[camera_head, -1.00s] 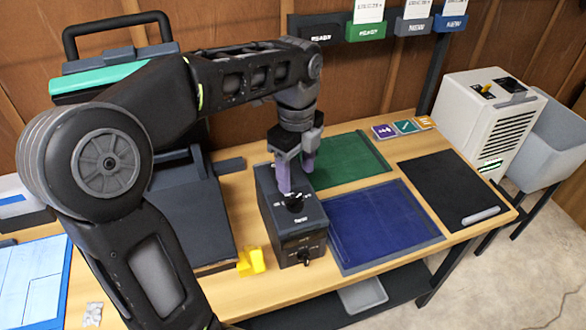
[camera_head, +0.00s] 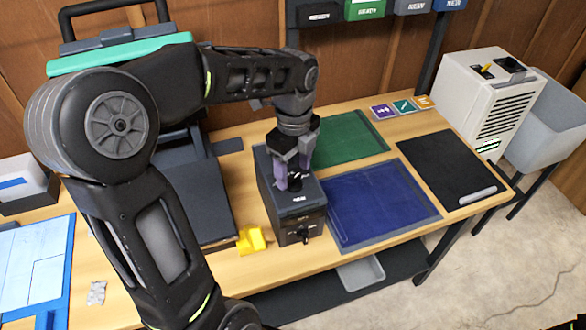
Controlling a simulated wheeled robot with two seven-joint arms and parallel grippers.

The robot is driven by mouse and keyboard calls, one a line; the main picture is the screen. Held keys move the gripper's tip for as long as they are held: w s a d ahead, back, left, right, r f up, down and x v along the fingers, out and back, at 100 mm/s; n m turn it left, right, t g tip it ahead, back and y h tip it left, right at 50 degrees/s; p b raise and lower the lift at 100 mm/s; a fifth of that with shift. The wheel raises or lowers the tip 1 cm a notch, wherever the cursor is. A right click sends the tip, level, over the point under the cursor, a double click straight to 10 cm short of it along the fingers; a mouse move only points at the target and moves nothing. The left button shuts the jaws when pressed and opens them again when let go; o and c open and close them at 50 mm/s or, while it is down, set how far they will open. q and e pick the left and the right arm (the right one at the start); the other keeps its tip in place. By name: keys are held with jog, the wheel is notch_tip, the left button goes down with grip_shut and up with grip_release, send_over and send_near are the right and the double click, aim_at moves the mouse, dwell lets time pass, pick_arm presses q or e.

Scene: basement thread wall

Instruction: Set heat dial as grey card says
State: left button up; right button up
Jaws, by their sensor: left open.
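A dark box (camera_head: 296,222) stands on the wooden table, with a dial (camera_head: 295,182) on its top face and a black knob (camera_head: 304,236) on its front. Which one is the heat dial I cannot read. My left gripper (camera_head: 293,174) points down over the box top; it is open, its purple fingers on either side of the top dial, partly hiding it. Whether they touch it I cannot tell. A grey holder (camera_head: 411,5) shows at the top edge; its card is out of view.
Blue (camera_head: 380,212) and green (camera_head: 347,139) mats lie right of the box, with a black mat (camera_head: 446,168) beyond. A yellow object (camera_head: 251,240) sits close at the box's left. A white heater-like unit (camera_head: 487,100) stands at the far right.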

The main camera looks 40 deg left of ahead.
pick_arm(q)
jog(key=shift+f, duration=0.65)
grip_shut()
